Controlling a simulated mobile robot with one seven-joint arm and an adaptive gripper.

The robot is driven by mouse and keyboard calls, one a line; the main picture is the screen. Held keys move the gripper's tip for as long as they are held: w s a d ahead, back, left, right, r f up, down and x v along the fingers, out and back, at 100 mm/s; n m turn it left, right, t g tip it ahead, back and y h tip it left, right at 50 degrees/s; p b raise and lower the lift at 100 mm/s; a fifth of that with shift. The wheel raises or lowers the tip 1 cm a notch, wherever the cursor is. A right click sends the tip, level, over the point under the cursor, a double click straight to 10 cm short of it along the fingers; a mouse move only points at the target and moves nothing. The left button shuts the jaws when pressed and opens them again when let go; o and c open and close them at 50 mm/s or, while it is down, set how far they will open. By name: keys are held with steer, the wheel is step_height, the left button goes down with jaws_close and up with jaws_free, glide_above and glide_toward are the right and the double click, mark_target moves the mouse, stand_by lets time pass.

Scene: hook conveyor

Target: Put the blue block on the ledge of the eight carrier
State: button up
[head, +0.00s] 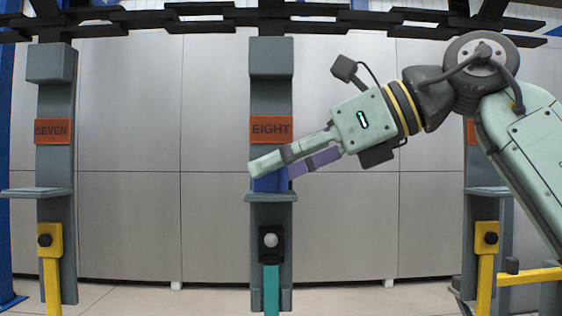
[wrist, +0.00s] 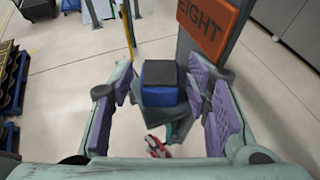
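The blue block (head: 270,184) sits on the ledge (head: 271,197) of the eight carrier (head: 271,95), below its orange EIGHT sign (head: 271,129). In the head view my gripper (head: 266,170) reaches in from the right, and its near finger covers the block's upper part. In the wrist view the block (wrist: 159,92), with a dark top, stands between the two purple-padded fingers of my gripper (wrist: 162,100). The fingers are spread, with a gap visible on the block's left and a narrower one on its right. The grey ledge (wrist: 165,116) shows beneath the block.
The seven carrier (head: 55,120) with its empty ledge (head: 38,192) hangs at left. Another carrier (head: 487,205) stands at right, partly behind my arm. A dark overhead rail (head: 190,22) runs across the top. Grey panels (head: 130,120) stand behind.

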steer(key=shift+o, duration=0.3)
steer(key=shift+r, duration=0.2)
steer(key=v, duration=1.2)
steer(key=shift+s+f, duration=0.1)
steer(key=shift+f, duration=0.05)
